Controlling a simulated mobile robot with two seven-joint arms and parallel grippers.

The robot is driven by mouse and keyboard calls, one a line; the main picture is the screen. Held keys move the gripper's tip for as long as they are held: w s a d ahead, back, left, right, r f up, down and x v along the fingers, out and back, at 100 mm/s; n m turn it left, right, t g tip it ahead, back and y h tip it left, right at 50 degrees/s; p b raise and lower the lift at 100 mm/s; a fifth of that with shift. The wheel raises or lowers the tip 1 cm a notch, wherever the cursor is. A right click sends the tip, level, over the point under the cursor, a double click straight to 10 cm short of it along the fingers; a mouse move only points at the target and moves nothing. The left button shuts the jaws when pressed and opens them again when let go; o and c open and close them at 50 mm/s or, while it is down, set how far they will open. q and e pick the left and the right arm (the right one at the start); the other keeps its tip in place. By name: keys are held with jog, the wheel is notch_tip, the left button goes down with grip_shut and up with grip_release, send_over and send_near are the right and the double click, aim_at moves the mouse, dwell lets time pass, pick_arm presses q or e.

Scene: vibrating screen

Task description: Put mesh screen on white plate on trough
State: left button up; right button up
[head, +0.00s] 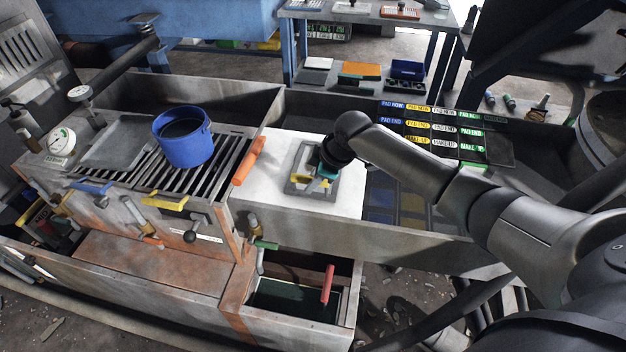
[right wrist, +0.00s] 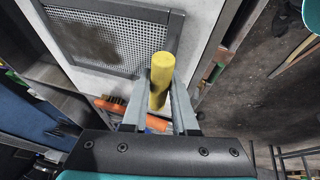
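The mesh screen (head: 297,182) has a dark square frame and a yellow bar handle. It is over the white plate (head: 262,180) on the trough (head: 400,243); whether it touches the plate I cannot tell. My right gripper (head: 322,176) is above it and partly hides it. In the right wrist view the gripper (right wrist: 160,88) has its fingers on both sides of the yellow handle (right wrist: 161,72) and appears shut on it. The screen's grey mesh (right wrist: 100,40) shows beyond, with white plate (right wrist: 195,30) around it. My left gripper is not in view.
A blue pot (head: 184,140) stands on the slatted grate (head: 200,170) to the left. Labelled pads (head: 443,128) fill a rack behind my right arm. Bare white plate lies left of the screen.

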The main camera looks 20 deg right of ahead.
jog(key=o, duration=0.5)
jog(key=shift+s+d+r, duration=0.15)
jog(key=shift+r, duration=0.4)
jog(key=p+v, duration=0.3)
jog(key=v, duration=0.8)
jog(key=shift+s+p, duration=0.1)
jog(key=shift+p, duration=0.3)
jog(key=shift+f, duration=0.1)
